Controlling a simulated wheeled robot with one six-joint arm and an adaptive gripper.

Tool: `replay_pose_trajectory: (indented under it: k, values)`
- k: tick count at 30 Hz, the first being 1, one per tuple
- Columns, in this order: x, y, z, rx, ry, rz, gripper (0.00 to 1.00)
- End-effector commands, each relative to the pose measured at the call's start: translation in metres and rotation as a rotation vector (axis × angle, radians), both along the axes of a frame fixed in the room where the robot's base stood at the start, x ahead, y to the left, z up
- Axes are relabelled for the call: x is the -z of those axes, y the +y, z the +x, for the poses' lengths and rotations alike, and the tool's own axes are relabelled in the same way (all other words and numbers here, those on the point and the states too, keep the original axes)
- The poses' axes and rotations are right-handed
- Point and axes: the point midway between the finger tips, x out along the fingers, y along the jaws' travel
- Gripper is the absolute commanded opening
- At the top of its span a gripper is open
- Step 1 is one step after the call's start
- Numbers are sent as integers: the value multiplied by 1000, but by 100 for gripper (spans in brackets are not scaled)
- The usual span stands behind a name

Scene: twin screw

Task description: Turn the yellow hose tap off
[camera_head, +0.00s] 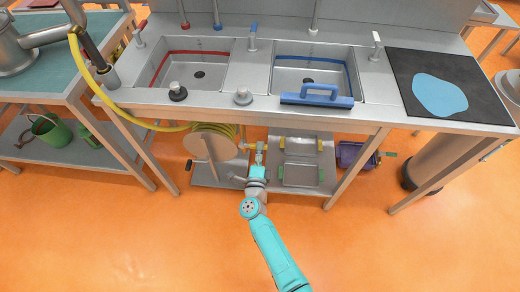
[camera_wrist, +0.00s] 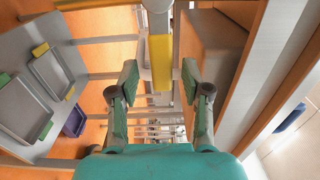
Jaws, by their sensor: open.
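The yellow tap handle (camera_wrist: 160,62) is a flat upright bar in the wrist view, with a grey fitting (camera_wrist: 157,6) above it in the picture. My gripper (camera_wrist: 160,82) is open, one finger on each side of the lower part of the handle, with gaps visible on both sides. In the head view my gripper (camera_head: 259,158) reaches under the sink counter, just right of the hose reel (camera_head: 208,143). The tap is small there and partly covered by my gripper. The yellow hose (camera_head: 135,118) runs from the left down to the reel.
The steel counter (camera_head: 215,101) with two sinks is above my gripper. A lower shelf holds a grey tray (camera_head: 300,174) to the right. A purple crate (camera_head: 352,156) is farther right. A table leg (camera_head: 357,168) stands right of the tray. The orange floor in front is clear.

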Motion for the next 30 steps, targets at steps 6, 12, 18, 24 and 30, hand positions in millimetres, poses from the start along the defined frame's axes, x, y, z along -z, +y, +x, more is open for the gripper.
replay_pose_trajectory:
  k: [6,12,18,24,30]
  values:
    - [1,2,-40,-3,2,0,48]
    - [1,3,-78,-3,2,1,48]
    - [1,4,-104,-2,1,0,48]
    - [1,4,-111,0,2,1,48]
    - [0,3,-111,1,1,1,48]
